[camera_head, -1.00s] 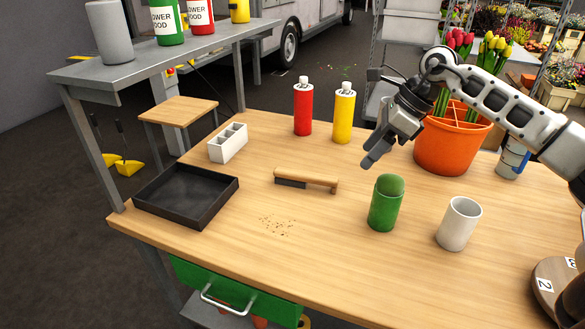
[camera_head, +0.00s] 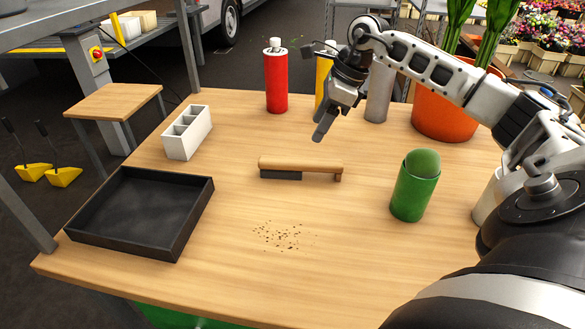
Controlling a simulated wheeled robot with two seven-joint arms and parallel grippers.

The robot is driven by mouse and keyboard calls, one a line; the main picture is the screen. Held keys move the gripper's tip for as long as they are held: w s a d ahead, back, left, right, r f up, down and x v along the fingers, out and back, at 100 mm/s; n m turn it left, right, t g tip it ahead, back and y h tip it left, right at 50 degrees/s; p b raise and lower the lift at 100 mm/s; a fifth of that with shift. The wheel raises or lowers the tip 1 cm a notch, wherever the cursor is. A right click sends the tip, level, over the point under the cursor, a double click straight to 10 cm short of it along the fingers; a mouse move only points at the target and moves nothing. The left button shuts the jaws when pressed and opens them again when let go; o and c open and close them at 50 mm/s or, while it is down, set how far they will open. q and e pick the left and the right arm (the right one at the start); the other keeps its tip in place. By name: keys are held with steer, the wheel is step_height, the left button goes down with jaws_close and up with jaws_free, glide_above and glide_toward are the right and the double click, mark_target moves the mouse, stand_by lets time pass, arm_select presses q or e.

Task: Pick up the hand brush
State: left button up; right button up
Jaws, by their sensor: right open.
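The hand brush (camera_head: 301,166) lies on the wooden table in the middle of the head view. It has a light wooden handle and a dark bristle block at its left end. My right gripper (camera_head: 325,128) hangs above and behind the brush, near the handle's right part, apart from it. Its fingers point down towards the table and hold nothing. My left gripper does not show.
A black tray (camera_head: 186,237) and a white divided box (camera_head: 187,133) stand left. Red (camera_head: 276,80) and yellow (camera_head: 322,72) bottles are behind. A green cup (camera_head: 414,186) stands right, an orange pot (camera_head: 444,115) behind it. Crumbs (camera_head: 282,236) lie in front of the brush.

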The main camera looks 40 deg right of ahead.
mark_target(297, 160)
steer(key=x, duration=0.7)
steer(key=shift+a+f, duration=0.1)
steer(key=shift+w+p+x, duration=0.1)
steer(key=shift+p+x, duration=0.1)
steer(key=shift+x, duration=1.2)
steer(key=shift+w+p+x, duration=0.15)
steer(key=shift+x, duration=1.2)
steer(key=shift+a, duration=0.15)
steer(key=shift+c, duration=0.4)
steer(key=c, duration=1)
